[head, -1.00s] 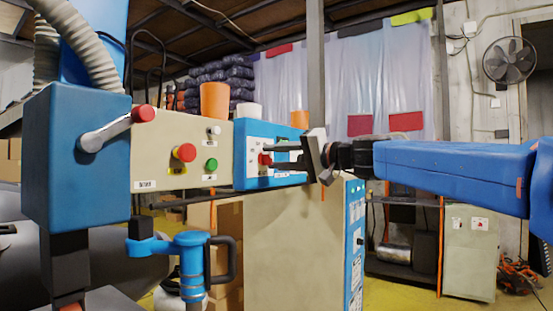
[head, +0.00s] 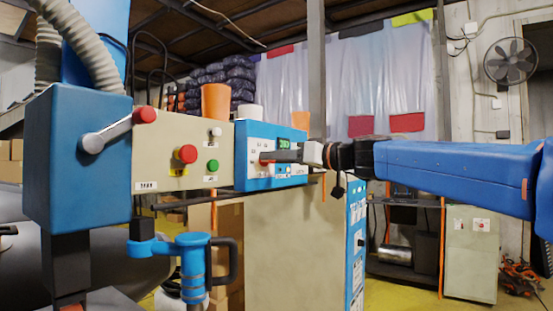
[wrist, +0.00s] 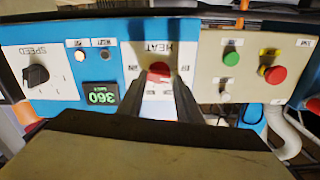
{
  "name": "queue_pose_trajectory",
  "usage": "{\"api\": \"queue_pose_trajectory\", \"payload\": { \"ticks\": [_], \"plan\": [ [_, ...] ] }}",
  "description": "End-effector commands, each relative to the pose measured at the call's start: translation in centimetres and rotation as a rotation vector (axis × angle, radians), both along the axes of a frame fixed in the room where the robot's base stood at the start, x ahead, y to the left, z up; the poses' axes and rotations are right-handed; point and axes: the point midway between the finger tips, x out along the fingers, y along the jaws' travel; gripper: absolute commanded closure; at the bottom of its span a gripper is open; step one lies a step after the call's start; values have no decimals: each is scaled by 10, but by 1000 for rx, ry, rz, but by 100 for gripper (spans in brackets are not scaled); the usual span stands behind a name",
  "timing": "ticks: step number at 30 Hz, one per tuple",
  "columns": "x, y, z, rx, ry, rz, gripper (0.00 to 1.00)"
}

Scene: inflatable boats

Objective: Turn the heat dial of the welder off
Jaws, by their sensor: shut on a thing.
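The welder's blue control panel (head: 241,170) faces me in the head view. In the wrist view the panel appears upside down, and the red heat dial (wrist: 159,71) sits on a white plate (wrist: 158,104) marked HEAT. My gripper (wrist: 159,84) has one finger on each side of the dial and is shut on it. In the head view my gripper (head: 264,156) reaches the panel from the right, and its fingers hide the dial. The green display (wrist: 102,94) seems to read 360. The dial's exact pointer direction is unclear.
A black speed dial (wrist: 36,75) is on the same panel. A beige panel with a red button (head: 186,153) and a green button (head: 211,165) adjoins it. Left of these is a blue box (head: 77,150) with a red-tipped lever (head: 112,131).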

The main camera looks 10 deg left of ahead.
Motion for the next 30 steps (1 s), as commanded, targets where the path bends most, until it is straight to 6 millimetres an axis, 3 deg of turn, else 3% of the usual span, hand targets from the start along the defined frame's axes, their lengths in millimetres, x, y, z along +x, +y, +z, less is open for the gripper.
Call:
{"api": "queue_pose_trajectory", "payload": {
  "ticks": [12, 30],
  "plan": [
    [-1, 1, -3, -124, -231, 2, 90],
    [-2, 1, -3, -158, -297, 2, 90]
  ]
}}
